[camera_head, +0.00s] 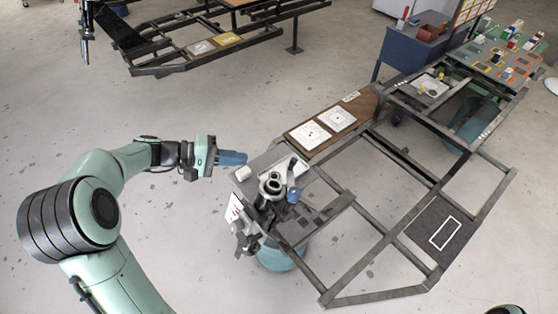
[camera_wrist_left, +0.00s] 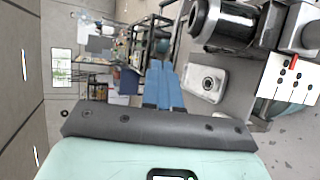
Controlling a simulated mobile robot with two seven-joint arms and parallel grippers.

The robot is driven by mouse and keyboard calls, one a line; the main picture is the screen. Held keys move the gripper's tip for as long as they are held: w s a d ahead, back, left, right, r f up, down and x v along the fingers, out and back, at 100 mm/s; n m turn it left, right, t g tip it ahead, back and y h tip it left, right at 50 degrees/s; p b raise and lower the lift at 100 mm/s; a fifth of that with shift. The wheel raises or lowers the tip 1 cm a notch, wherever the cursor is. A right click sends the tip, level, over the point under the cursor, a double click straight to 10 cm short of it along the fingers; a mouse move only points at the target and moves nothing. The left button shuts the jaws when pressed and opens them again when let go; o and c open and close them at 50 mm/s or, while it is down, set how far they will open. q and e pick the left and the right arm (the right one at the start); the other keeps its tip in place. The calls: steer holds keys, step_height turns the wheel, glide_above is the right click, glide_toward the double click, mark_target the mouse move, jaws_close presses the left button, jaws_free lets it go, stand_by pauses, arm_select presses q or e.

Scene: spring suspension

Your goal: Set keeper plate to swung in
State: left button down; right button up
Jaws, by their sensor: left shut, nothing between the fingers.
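My left gripper (camera_head: 243,158) is shut and empty, its blue fingers just left of the frame's near-left corner. Its fingers also show in the left wrist view (camera_wrist_left: 157,72). The suspension assembly (camera_head: 270,185), with a dark ring-topped cylinder, stands on that corner, right of and below the fingers, apart from them. Its cylinder fills the upper right of the left wrist view (camera_wrist_left: 225,25). A blue knob (camera_head: 293,195) sits beside it. I cannot pick out the keeper plate or its position for sure at this size. My right gripper is not in view.
A pale tray (camera_head: 298,166) lies behind the assembly and shows in the left wrist view (camera_wrist_left: 206,82). A white card (camera_head: 233,208) with red marks hangs at the corner. A wooden board (camera_head: 335,122) and open frame rails (camera_head: 375,298) extend right. Floor around my left arm is clear.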

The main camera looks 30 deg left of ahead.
mark_target(290, 163)
arm_select(q)
steer(key=x, duration=1.2)
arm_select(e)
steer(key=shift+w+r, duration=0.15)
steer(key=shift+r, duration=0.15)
arm_select(q)
steer(key=shift+w+p, duration=0.1)
steer(key=shift+p, duration=0.25)
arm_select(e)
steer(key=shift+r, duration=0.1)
